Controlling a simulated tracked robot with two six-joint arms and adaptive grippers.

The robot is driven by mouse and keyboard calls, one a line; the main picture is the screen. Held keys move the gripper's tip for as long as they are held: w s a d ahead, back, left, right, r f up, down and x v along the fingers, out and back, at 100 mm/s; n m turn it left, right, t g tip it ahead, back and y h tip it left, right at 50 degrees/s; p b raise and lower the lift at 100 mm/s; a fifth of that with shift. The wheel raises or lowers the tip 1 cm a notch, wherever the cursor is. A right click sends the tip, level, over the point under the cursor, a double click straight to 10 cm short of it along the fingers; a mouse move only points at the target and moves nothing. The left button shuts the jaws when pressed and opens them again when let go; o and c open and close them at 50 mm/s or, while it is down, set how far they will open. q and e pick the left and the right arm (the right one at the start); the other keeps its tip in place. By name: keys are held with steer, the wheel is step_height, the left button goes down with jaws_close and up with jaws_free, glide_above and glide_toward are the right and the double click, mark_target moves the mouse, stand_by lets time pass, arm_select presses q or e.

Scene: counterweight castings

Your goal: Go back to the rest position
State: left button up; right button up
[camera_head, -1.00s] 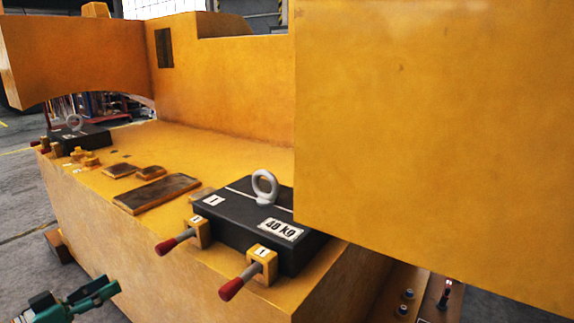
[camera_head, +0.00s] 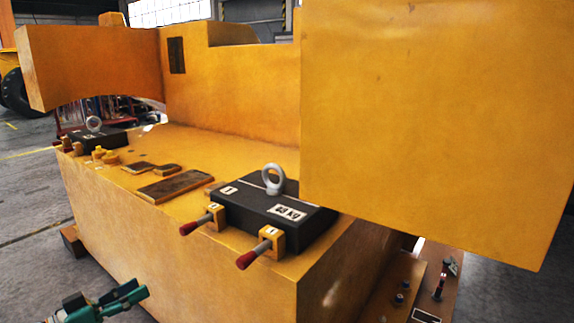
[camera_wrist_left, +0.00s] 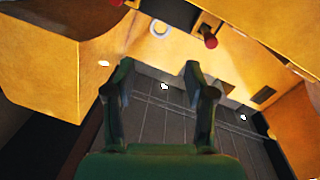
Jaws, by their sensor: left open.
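My left gripper (camera_head: 128,297) shows at the lower left of the head view, in front of the yellow machine body and apart from it. In the left wrist view its two green-and-black fingers (camera_wrist_left: 158,88) stand apart with nothing between them. A dark counterweight block (camera_head: 265,212) with a ring on top, a white label and the number 1 sits on the yellow ledge (camera_head: 150,205). Two red-tipped pins (camera_head: 190,228) (camera_head: 247,259) stick out at its front. A second dark block (camera_head: 98,138) with a ring sits at the far left end. My right gripper is out of view.
A large yellow box-shaped part (camera_head: 430,120) overhangs the right side. Flat dark plates (camera_head: 168,188) lie on the ledge between the blocks. A small control panel (camera_head: 405,290) is at the lower right. Grey floor (camera_head: 30,200) is open at the left.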

arm_select(q)
steer(key=w+d+f+n+g+y+p, duration=0.1)
steer(key=d+f+n+g+p, duration=0.15)
steer(key=d+f, duration=0.65)
steer(key=d+f+n+g+p, duration=0.1)
steer(key=d+f+n+p, duration=0.4)
steer(key=d, duration=0.8)
steer(key=s+d+f+g+y+b, duration=0.1)
steer(key=s+d+f+g+y, duration=0.25)
steer(key=s+f, duration=0.55)
steer(key=s+f+m+g+y, duration=0.1)
steer(key=s+f+g, duration=0.2)
steer(key=s, duration=0.5)
steer(key=s+a+f+m+g+y, duration=0.1)
steer(key=s+f+g, duration=0.3)
steer(key=s+f, duration=0.2)
steer(key=shift+s+a+f, duration=0.15)
steer(key=shift+s+a, duration=0.1)
steer(key=shift+s, duration=0.6)
